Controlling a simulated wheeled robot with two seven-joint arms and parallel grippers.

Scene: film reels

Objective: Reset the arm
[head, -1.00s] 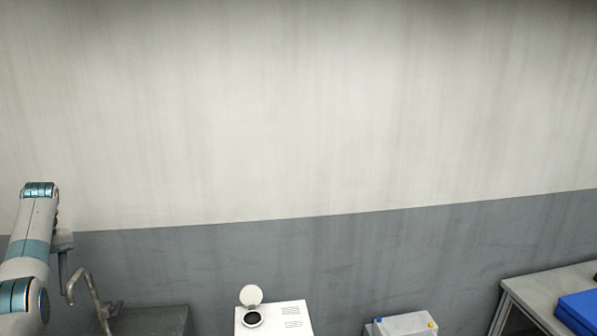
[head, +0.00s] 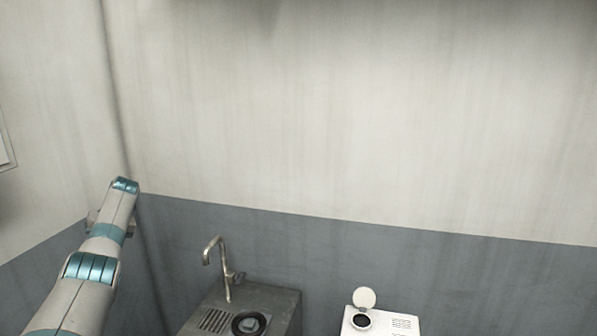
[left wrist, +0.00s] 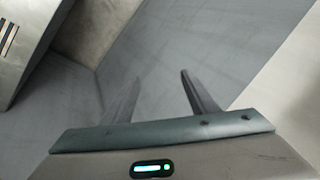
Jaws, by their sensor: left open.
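My left arm comes in from the left in the head view and reaches up in front of the wall corner. Its gripper there is mostly hidden behind the wrist. In the left wrist view my left gripper (left wrist: 160,95) shows two dark fingers spread apart with nothing between them. Grey wall lies beyond the fingers. My right arm and gripper are not in view.
A grey metal sink unit (head: 285,305) with a tall tap (head: 224,265) stands low, right of my left arm. A white box-shaped machine (head: 400,324) with a raised round lid (head: 364,298) is at the bottom right.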

